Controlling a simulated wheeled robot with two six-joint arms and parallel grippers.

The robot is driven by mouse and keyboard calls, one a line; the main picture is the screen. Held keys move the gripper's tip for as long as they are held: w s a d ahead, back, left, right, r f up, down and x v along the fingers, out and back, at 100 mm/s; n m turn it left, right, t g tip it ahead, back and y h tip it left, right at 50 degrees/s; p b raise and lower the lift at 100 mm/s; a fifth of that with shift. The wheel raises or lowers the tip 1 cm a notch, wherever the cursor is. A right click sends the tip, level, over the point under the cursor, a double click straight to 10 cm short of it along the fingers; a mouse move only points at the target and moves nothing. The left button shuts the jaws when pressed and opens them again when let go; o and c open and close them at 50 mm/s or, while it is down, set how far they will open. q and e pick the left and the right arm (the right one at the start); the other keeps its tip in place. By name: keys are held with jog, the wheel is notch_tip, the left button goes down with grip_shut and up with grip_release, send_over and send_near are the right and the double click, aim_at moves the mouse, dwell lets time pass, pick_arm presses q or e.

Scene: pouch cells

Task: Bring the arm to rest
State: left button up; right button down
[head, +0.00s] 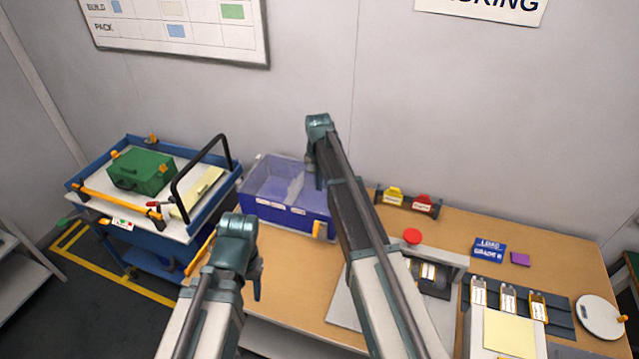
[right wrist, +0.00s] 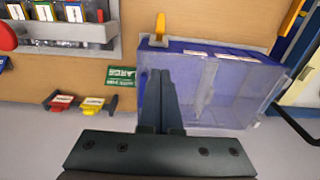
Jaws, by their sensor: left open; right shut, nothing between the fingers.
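My right arm reaches up over the work table in the head view, and its gripper (head: 316,178) hangs by the blue bin. In the right wrist view the right gripper (right wrist: 160,85) has its fingers together, with nothing between them, in front of the clear-walled blue bin (right wrist: 235,85). My left gripper (head: 256,288) is low in the head view, beside the table's left end; it is open, though its fingertips show poorly. I see nothing held by it.
The blue bin (head: 258,212) stands at the table's back left corner. A blue cart (head: 182,238) with a green case (head: 141,171) and black handle is left of it. Yellow and red holders (head: 422,203), a blue sign (head: 488,249) and a white disc (head: 598,316) are to the right.

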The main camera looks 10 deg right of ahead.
pick_arm(q)
jog(key=shift+r, duration=0.15)
pick_arm(e)
jog(key=shift+r, duration=0.1)
pick_arm(q)
notch_tip(320, 180, down, 11)
jog(key=b, duration=1.1)
pick_arm(e)
jog(key=s+a+f+n, duration=0.3)
jog(key=s+a, duration=0.1)
jog(key=s, duration=0.6)
jog(key=s+a+f+n, duration=0.4)
jog(key=s+a, duration=0.1)
jog(key=s, duration=0.6)
jog(key=s+a+f+n+h, duration=0.1)
jog(key=s+a+f+n, duration=0.2)
jog(key=s, duration=0.8)
jog(key=shift+a+f+n+g, duration=0.3)
jog(key=shift+a, duration=0.65)
pick_arm(q)
jog(key=shift+o, duration=0.2)
jog(key=shift+w+r, duration=0.1)
jog(key=shift+r, duration=0.05)
